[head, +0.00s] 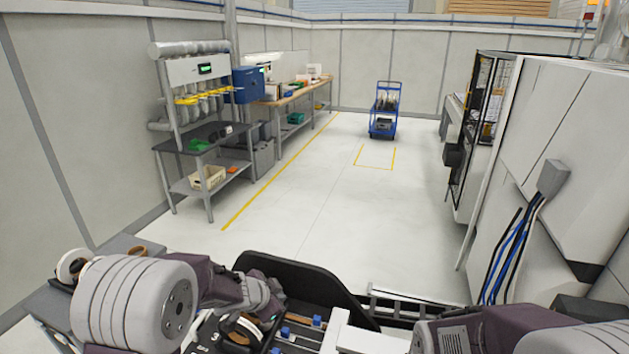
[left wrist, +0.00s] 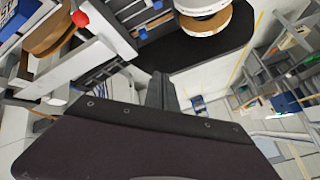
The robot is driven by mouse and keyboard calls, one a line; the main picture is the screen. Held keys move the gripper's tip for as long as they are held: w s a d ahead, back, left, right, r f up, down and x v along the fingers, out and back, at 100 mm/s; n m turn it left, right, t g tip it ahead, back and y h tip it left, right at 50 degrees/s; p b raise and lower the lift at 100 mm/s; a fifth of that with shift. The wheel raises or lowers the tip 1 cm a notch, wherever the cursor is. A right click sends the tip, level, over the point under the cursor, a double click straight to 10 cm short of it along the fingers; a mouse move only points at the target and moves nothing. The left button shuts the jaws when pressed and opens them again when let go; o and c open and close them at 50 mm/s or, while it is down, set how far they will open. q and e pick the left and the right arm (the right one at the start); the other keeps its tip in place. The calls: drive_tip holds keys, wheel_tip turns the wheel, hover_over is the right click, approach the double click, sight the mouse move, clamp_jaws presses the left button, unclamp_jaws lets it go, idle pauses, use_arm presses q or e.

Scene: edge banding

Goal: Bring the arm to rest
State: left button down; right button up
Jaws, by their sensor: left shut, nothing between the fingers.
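My left arm comes in from the lower left in the head view and bends toward the black-rimmed deck in front of me. My left gripper (left wrist: 162,92) shows in the left wrist view as dark fingers closed together, with nothing between them. Its fingertips are hard to make out in the head view, where the wrist lies near the black rim. My right arm shows only in part at the lower right of the head view, and its gripper is out of sight.
A white and brown roll (head: 241,329) sits on the deck; a similar roll (left wrist: 205,20) shows above the fingers. A grey cabinet machine (head: 560,130) stands close at right. A workbench (head: 200,140) stands left, a blue cart (head: 384,108) far back. The floor (head: 310,210) between is clear.

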use_arm(q)
drive_tip(key=s+a+f+n+y+b, duration=0.3)
drive_tip(key=s+a+f+n+b, duration=0.1)
drive_tip(key=s+a+n, duration=0.4)
drive_tip(key=s+f+n+g, duration=0.1)
drive_tip(key=s+f+g, duration=0.1)
drive_tip(key=s, duration=0.6)
drive_tip(key=s+f+n+g, duration=0.2)
drive_tip(key=s+f+g, duration=0.1)
drive_tip(key=s, duration=0.5)
drive_tip(key=shift+a+n+g+p, duration=0.15)
drive_tip(key=shift+n+g+p, duration=0.25)
drive_tip(key=shift+g, duration=0.3)
use_arm(e)
wheel_tip(320, 180, down, 6)
